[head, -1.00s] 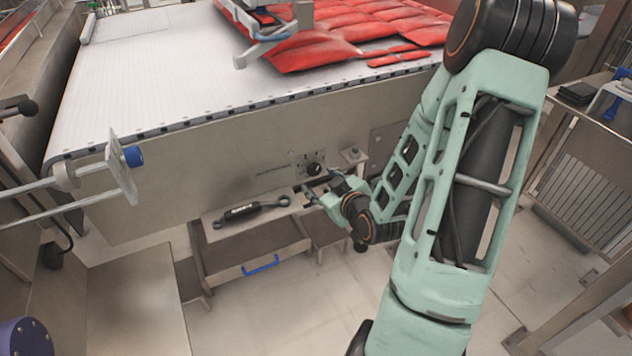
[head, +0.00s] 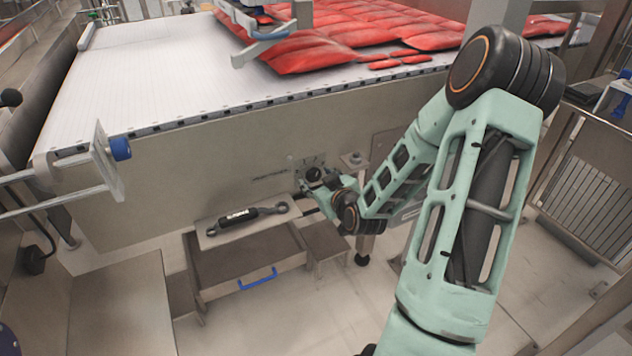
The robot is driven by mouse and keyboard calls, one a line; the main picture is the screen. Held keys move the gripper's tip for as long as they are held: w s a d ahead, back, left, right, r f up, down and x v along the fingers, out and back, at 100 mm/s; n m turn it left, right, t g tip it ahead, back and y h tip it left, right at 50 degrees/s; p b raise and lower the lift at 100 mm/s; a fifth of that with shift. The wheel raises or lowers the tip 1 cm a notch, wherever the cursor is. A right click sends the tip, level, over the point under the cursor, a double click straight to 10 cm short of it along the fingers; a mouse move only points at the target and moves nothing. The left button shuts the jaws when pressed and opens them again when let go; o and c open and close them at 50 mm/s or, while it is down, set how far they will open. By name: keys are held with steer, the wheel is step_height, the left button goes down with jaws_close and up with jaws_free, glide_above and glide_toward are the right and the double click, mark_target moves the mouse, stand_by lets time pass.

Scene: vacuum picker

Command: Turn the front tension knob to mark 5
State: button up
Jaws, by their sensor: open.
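The front tension knob (head: 313,173) is a small black knob on a marked plate on the conveyor's grey front side panel, near the middle of the head view. My gripper (head: 310,185) is at the knob, its fingers reaching up toward the panel just below and around it. It is open. I cannot tell whether the fingers touch the knob. The knob's lower part is partly hidden by the gripper, and the scale marks and pointer are too small to read.
A black and metal turnbuckle-like tool (head: 243,215) lies on a shelf above a drawer with a blue handle (head: 258,279). Red pouches (head: 330,45) lie on the white conveyor belt (head: 150,70) above. A small bracket (head: 354,160) sticks out right of the knob. The floor in front is clear.

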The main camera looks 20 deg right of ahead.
steer(key=shift+w+d+f, duration=0.1)
steer(key=shift+w+f, duration=0.2)
steer(key=shift+w, duration=0.35)
steer(key=c, duration=1.2)
steer(key=shift+o, duration=0.2)
steer(key=shift+r, duration=0.1)
steer(key=shift+d+r+m+y+p, duration=0.1)
steer(key=shift+m+y+p, duration=0.8)
steer(key=shift+m+p, duration=0.3)
steer(key=shift+m+y+p, duration=0.5)
steer(key=shift+m+p, duration=0.3)
steer(key=shift+p, duration=0.4)
steer(key=shift+d+f+m+y+p, duration=0.1)
steer(key=shift+f+m+y+p, duration=0.1)
steer(key=shift+m+y+p, duration=0.95)
steer(key=shift+m, duration=0.25)
